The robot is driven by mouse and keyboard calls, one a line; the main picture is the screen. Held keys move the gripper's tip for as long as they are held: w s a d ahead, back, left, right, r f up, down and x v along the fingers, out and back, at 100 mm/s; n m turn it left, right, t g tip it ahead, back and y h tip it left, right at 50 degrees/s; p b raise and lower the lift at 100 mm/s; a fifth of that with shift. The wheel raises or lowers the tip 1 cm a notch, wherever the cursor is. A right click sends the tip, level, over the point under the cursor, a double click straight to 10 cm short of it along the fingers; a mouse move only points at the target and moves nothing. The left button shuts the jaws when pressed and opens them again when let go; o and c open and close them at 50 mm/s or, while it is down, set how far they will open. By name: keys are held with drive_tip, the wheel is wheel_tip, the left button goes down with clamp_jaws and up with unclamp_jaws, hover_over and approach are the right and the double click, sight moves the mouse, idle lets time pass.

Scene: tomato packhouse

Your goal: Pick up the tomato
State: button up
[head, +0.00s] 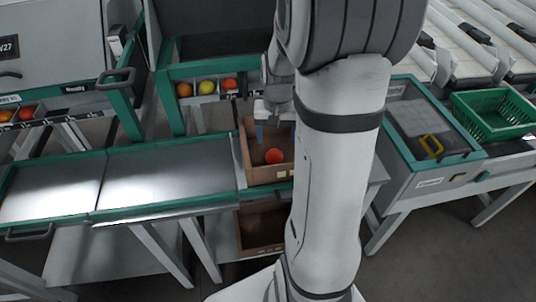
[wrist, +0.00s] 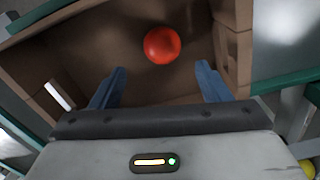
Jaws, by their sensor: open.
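A red tomato (head: 274,156) lies on the floor of an open brown cardboard box (head: 264,176). In the head view my gripper (head: 260,133) shows at the box's left part, with one blue finger visible. My arm hides the right part of the box.
A green-edged metal table (head: 160,178) lies left of the box. Behind it, a rack (head: 165,100) holds tomatoes of several colours. At the right stand a green crate (head: 492,112) and a bench with a yellow-handled item (head: 431,145). Another box (head: 262,228) sits below.

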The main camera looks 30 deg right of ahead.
sight(274, 152)
drive_tip(key=f, duration=0.3)
drive_tip(key=a+f, duration=0.1)
drive_tip(key=f, duration=0.1)
drive_tip(key=shift+s+f+b, duration=0.35)
drive_tip(key=shift+b, duration=0.05)
drive_tip(key=shift+d+f, duration=0.1)
drive_tip(key=shift+f, duration=0.4)
drive_tip(key=shift+c, duration=0.5)
drive_tip(key=c, duration=0.7)
wheel_tip(274, 152, up, 10)
drive_tip(key=shift+f+p, duration=0.1)
drive_tip(key=shift+p, duration=0.65)
